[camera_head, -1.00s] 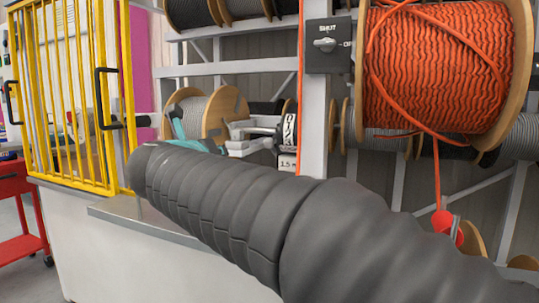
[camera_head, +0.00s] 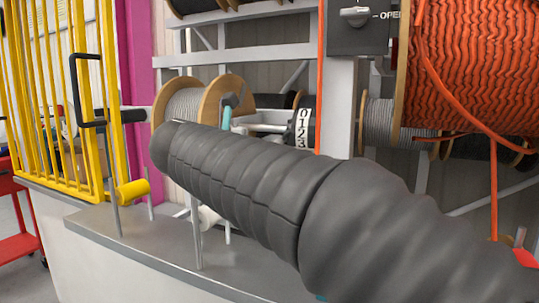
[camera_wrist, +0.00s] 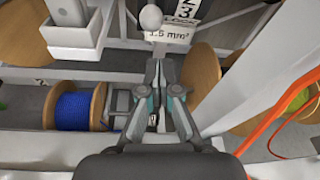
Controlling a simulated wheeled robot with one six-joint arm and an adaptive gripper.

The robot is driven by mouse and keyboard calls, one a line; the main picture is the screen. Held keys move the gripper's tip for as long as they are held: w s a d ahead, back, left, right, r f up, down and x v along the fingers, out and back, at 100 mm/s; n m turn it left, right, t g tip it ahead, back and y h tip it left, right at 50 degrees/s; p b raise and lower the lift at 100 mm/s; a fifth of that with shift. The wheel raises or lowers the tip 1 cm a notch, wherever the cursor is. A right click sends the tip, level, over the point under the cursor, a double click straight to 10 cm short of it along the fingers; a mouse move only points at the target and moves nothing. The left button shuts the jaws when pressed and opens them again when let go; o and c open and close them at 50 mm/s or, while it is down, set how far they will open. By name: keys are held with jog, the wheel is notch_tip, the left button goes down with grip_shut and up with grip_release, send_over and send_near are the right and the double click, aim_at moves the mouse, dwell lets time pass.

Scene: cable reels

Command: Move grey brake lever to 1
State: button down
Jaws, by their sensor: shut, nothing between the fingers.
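A grey ball knob (camera_wrist: 151,18), which looks like the end of the grey brake lever, shows at the top of the wrist view. It is beside a white number scale (camera_wrist: 186,10) marked 2, 3 and LOCK. In the head view the scale (camera_head: 302,127) reads 0, 1, 2, 3 downward; I cannot make out the lever there. My gripper (camera_wrist: 160,62) is shut and empty, its fingertips below the knob in the wrist picture and apart from it. In the head view my arm hides most of the gripper and the area below the scale.
A switch box (camera_head: 358,30) is on the post, left of a large orange reel (camera_head: 470,75). A blue reel (camera_wrist: 75,108) lies at left in the wrist view.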

aim_at(283, 138)
jog(key=x, duration=0.8)
jog(key=shift+w+a+f, duration=0.2)
jog(key=shift+w+a, duration=0.1)
jog(key=shift+w, duration=0.1)
